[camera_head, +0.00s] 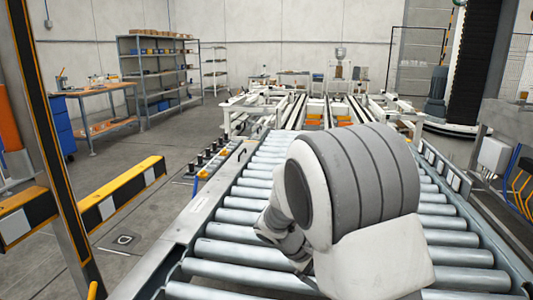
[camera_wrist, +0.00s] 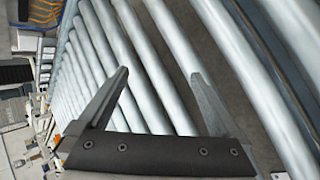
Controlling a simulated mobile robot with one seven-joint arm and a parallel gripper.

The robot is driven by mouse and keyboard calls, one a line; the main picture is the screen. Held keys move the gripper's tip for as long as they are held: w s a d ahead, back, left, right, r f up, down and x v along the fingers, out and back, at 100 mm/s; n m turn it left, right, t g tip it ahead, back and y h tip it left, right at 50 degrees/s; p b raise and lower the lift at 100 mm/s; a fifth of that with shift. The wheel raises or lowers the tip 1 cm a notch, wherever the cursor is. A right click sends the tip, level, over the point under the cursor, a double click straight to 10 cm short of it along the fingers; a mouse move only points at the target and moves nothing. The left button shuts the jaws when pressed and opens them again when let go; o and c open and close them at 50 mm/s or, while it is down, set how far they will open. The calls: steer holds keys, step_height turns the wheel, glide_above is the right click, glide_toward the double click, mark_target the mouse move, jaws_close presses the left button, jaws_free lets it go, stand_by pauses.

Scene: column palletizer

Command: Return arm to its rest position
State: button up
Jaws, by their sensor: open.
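My gripper (camera_wrist: 160,85) shows in the wrist view with its two grey fingers spread wide apart. It is open, and nothing is between the fingers. Behind the fingers lie the bare metal rollers of the roller conveyor (camera_wrist: 145,40). In the head view my arm, white and grey, reaches out over the roller conveyor (camera_head: 235,232) and is bent.
A yellow and black barrier (camera_head: 122,190) stands on the floor to the left. A striped post (camera_head: 45,140) rises at the left edge. Shelving (camera_head: 155,75) and a workbench (camera_head: 95,90) stand at the back left. The visible rollers are empty near the arm.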

steer(key=s+a+r+m+t+y, duration=0.1)
steer(key=s+r+m+t+y, duration=0.2)
steer(key=s+r, duration=0.7)
steer(key=s+r+m+t+y, duration=0.1)
steer(key=s+r+m+y, duration=0.35)
steer(key=s, duration=0.95)
step_height(320, 180, up, 24)
steer(key=p, duration=2.3)
steer(key=shift+a+n, duration=0.3)
steer(key=shift+n, duration=0.15)
steer(key=shift+y, duration=0.25)
